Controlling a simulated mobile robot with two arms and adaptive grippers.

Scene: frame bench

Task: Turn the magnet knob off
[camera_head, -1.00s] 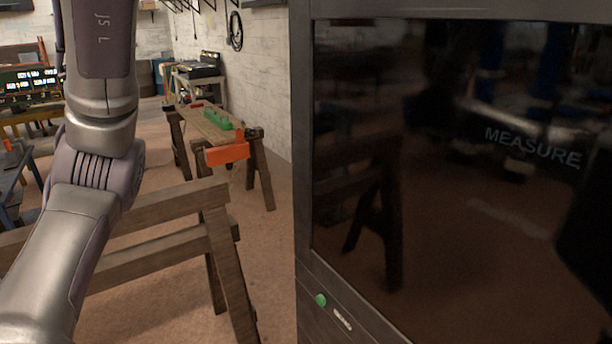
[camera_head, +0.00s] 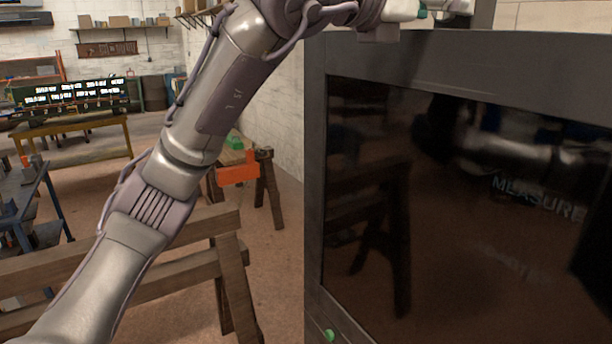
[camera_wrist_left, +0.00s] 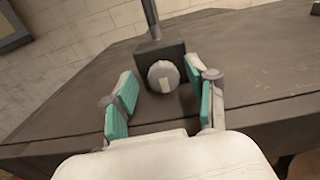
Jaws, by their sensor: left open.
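The magnet knob (camera_wrist_left: 164,76) shows in the left wrist view as a round grey dial with a paler raised bar running nearly upright. It sits on the front face of a dark block (camera_wrist_left: 146,56) with a post rising from it. My left gripper (camera_wrist_left: 160,72) is open, its teal-padded fingers on either side of the knob, with a visible gap to each pad. In the head view my left gripper (camera_head: 424,12) is at the top edge, above the cabinet, and I cannot make out the knob there. My right gripper is not in view.
The block stands on a dark flat top (camera_wrist_left: 265,65). Below it in the head view is a large cabinet (camera_head: 316,180) with a glossy dark panel reading "MEASURE" and a green button (camera_head: 330,335). Wooden sawhorses (camera_head: 225,265) stand to the left, with floor between.

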